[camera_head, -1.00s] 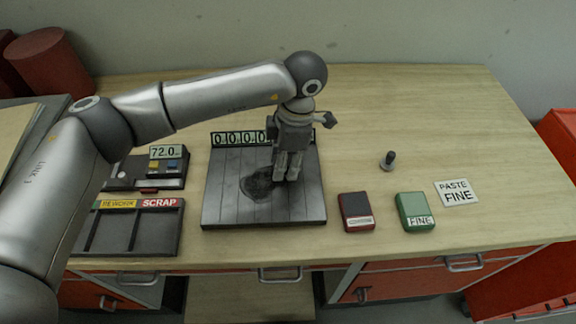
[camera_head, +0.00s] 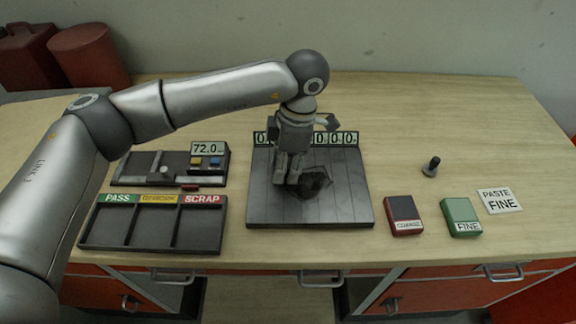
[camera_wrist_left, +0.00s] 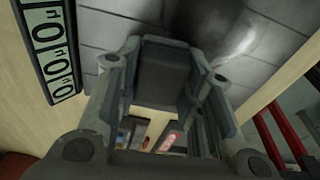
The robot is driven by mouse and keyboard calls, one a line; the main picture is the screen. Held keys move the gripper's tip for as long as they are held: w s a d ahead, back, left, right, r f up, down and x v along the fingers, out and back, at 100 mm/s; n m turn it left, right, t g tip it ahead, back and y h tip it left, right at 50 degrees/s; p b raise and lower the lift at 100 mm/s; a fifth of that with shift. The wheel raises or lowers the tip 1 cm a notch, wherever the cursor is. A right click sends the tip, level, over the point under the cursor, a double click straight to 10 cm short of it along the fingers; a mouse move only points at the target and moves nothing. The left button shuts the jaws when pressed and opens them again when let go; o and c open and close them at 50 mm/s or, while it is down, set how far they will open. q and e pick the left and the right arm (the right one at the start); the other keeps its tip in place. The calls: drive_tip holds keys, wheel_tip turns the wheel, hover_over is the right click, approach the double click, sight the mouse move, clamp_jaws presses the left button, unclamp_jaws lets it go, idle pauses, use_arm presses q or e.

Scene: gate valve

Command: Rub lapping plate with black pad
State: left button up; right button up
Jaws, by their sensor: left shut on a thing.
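The lapping plate (camera_head: 342,208) is a dark grey, grooved square plate on the bench, with a darker smudge (camera_head: 316,184) near its middle. My left gripper (camera_head: 287,178) points down over the left half of the plate, just left of the visible smudge. It is shut on the black pad (camera_wrist_left: 165,75), a dark block between the fingers in the left wrist view. In the head view the fingers mostly hide the pad, and I cannot tell whether it touches the plate. The plate (camera_wrist_left: 280,40) and its smudge also show in the left wrist view. My right gripper is not in view.
A counter (camera_head: 335,138) reading zeros stands along the plate's back edge. Left are a PASS/REWORK/SCRAP tray (camera_head: 152,249) and a gauge reading 72.0 (camera_head: 208,148). Right are a red box (camera_head: 402,211), green FINE box (camera_head: 460,213), black knob (camera_head: 432,166) and PASTE FINE card (camera_head: 499,200).

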use_arm(q)
drive_tip(key=shift+w+a+r+p, duration=0.1)
drive_tip(key=shift+a+r+p, duration=0.15)
drive_tip(key=shift+r, duration=0.35)
drive_tip(key=shift+a+r+p, duration=0.15)
drive_tip(key=shift+a+r, duration=0.1)
drive_tip(key=shift+r, duration=0.3)
drive_tip(key=shift+d+r+p, duration=0.2)
drive_tip(key=shift+r+p, duration=0.1)
drive_tip(key=shift+r, duration=0.4)
drive_tip(key=shift+d+r+p, duration=0.2)
drive_tip(key=shift+r+p, duration=0.05)
drive_tip(key=shift+r, duration=0.45)
drive_tip(key=shift+a+r, duration=0.1)
drive_tip(key=shift+r, duration=0.25)
drive_tip(key=shift+a+r+p, duration=0.1)
drive_tip(key=shift+r+p, duration=0.3)
drive_tip(key=shift+r, duration=0.7)
